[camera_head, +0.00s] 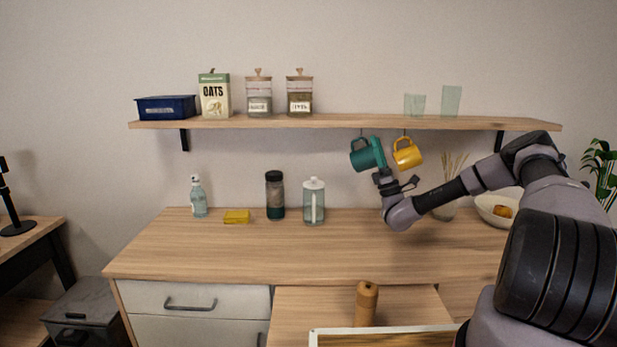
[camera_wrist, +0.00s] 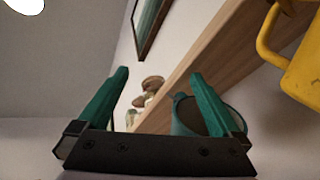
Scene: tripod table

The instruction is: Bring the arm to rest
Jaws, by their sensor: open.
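My arm is raised and reaches in from the right over the counter. My gripper (camera_head: 379,158) is up just below the wall shelf, and it also shows in the wrist view (camera_wrist: 160,80). Its two teal fingers are spread apart with nothing held between them. A teal mug (camera_head: 362,158) hangs under the shelf right beside the fingers. In the wrist view the teal mug (camera_wrist: 184,118) is partly hidden behind the right finger; whether they touch I cannot tell. A yellow mug (camera_head: 407,155) hangs just right of the gripper and also shows in the wrist view (camera_wrist: 296,62).
The wooden shelf (camera_head: 330,123) holds a blue box, oats, jars and two glasses. On the counter (camera_head: 270,253) stand a bottle, a yellow sponge, a dark jar, a pitcher and a white bowl (camera_head: 497,212). A pepper mill (camera_head: 366,303) stands by an open drawer (camera_head: 330,335).

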